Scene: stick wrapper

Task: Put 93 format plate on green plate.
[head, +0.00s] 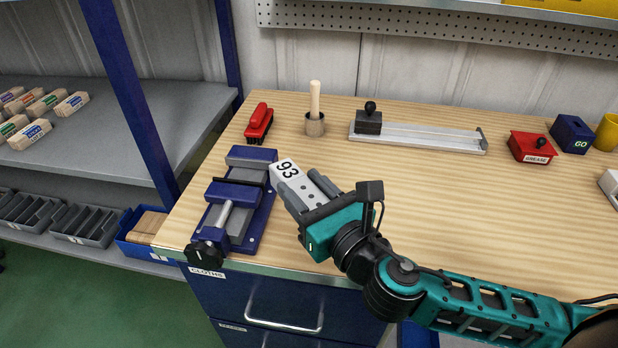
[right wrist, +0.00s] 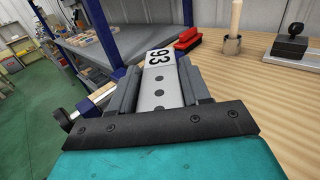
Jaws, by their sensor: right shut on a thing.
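The 93 format plate (head: 284,169) is a light grey plate with a black "93" at its far end and a row of dark holes. My right gripper (head: 304,186) is shut on it, with one finger along each side. In the right wrist view, the plate (right wrist: 159,72) sticks out forward between the fingers of the right gripper (right wrist: 158,88). In the head view it is just right of the blue vise; its exact height over the bench is hard to tell. No green plate shows in either view. My left gripper is not in view.
The blue vise (head: 237,200) stands at the left of the wooden bench (head: 430,210). Behind are a red brush (head: 259,123), a wooden-handled tool in a cup (head: 315,108) and a metal rail (head: 430,138). A red grease box (head: 530,147) stands right. The bench's middle is clear.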

